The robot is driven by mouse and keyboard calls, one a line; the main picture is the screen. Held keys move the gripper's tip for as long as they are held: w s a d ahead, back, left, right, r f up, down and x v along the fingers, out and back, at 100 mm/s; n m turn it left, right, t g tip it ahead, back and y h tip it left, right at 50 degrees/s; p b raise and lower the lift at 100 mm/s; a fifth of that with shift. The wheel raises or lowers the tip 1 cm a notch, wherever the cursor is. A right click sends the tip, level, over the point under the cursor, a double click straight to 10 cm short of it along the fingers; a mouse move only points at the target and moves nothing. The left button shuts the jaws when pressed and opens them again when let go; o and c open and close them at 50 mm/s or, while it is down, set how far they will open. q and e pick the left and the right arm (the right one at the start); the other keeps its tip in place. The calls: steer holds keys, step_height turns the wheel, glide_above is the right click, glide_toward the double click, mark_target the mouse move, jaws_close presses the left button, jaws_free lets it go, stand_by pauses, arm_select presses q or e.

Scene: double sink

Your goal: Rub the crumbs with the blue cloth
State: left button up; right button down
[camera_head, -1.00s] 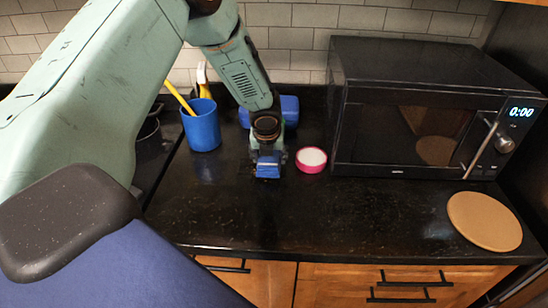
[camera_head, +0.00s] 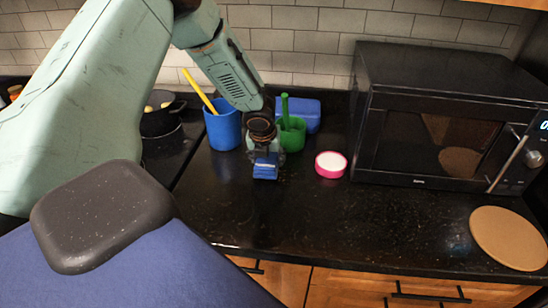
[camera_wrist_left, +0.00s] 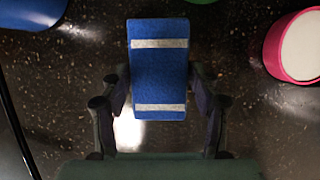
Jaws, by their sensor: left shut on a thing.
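The blue cloth (camera_head: 265,172) is a folded block with light stripes. It shows close up in the left wrist view (camera_wrist_left: 160,75), between the two fingers. My left gripper (camera_head: 264,160) is shut on it and points down at the dark countertop, left of the pink-rimmed dish. I cannot tell whether the cloth touches the counter. The crumbs cannot be told apart from the counter's pale speckles. My right gripper is not in view.
A blue cup (camera_head: 223,129) with a yellow utensil, a green cup (camera_head: 292,135) and a blue box (camera_head: 308,112) stand behind. The pink-rimmed dish (camera_head: 331,165), black microwave (camera_head: 440,115) and round board (camera_head: 509,238) are to the right. The front counter (camera_head: 350,220) is clear.

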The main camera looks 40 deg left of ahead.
arm_select(q)
steer(key=shift+s+a+f, duration=0.1)
steer(key=shift+s+a, duration=0.35)
steer(key=shift+a, duration=0.35)
steer(key=shift+f, duration=0.1)
steer(key=shift+d, duration=0.1)
